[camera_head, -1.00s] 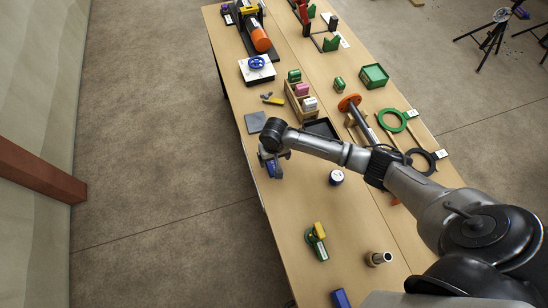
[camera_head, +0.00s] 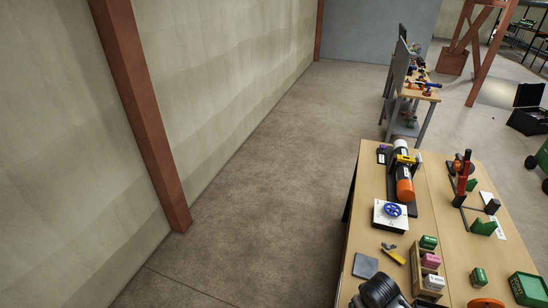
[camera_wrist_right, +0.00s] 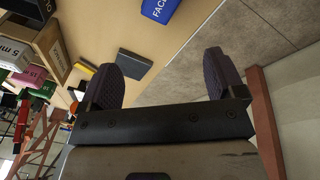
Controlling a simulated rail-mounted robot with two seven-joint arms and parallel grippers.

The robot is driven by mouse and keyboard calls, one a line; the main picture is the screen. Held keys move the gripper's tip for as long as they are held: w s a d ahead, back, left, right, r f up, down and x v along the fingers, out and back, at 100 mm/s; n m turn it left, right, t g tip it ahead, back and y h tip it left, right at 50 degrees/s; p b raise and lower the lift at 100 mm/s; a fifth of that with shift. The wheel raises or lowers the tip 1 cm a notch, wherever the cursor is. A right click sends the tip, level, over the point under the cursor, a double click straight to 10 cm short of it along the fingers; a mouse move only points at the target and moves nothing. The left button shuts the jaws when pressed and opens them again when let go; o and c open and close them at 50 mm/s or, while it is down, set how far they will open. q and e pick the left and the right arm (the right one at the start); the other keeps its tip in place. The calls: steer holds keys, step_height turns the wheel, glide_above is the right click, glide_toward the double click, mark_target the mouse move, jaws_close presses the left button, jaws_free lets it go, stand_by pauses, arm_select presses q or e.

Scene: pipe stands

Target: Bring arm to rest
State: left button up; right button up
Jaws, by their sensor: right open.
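My right gripper (camera_wrist_right: 160,75) shows in the right wrist view with its two dark ridged fingers wide apart and nothing between them. It is near the table's edge, with table top and floor behind it. In the head view a dark rounded part of my right arm (camera_head: 380,292) shows at the bottom edge; the fingers are out of view there. My left arm and gripper are in neither view.
A blue box (camera_wrist_right: 160,8) lies near the gripper. Floor left of the table is clear.

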steer(key=s+a+r+n+t+y, duration=0.15)
steer(key=a+r+n+t, duration=0.4)
steer(key=r, duration=0.95)
steer(key=s+a+f+m+g, duration=0.15)
steer(key=s+f, duration=0.25)
steer(key=s, duration=0.5)
steer(key=s+f+m+g, duration=0.1)
steer(key=s+f+m, duration=0.15)
steer(key=s, duration=0.65)
steer(key=s+a+f+m+g, duration=0.15)
steer(key=s+f, duration=0.25)
steer(key=s, duration=0.5)
step_height(320, 180, up, 19)
steer(key=p, duration=1.9)
steer(key=shift+s+p, duration=0.2)
steer(key=shift+p, duration=0.1)
